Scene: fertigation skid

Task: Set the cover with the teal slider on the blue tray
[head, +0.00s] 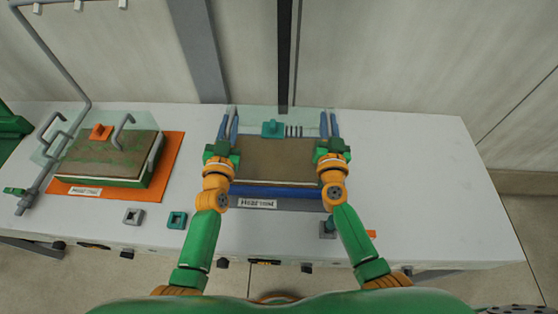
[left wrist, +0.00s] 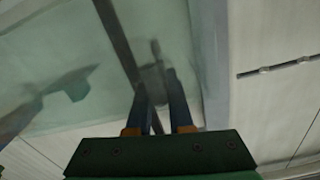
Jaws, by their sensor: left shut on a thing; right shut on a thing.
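The blue tray (head: 275,191) sits in the middle of the table, filled with a flat brown layer. A clear cover with a teal slider (head: 272,128) is over its back part and reaches past the tray's back edge. Whether the cover touches the tray cannot be told. My left gripper (head: 230,120) is shut at the cover's left side and my right gripper (head: 328,120) at its right side. The grips are mostly hidden. In the left wrist view, a dark grey handle (left wrist: 153,76) stands between my left fingers, with the greenish clear sheet (left wrist: 60,60) beside it.
A grey block (head: 133,216) and a teal block (head: 177,220) lie in front. The table's right side (head: 430,180) is clear.

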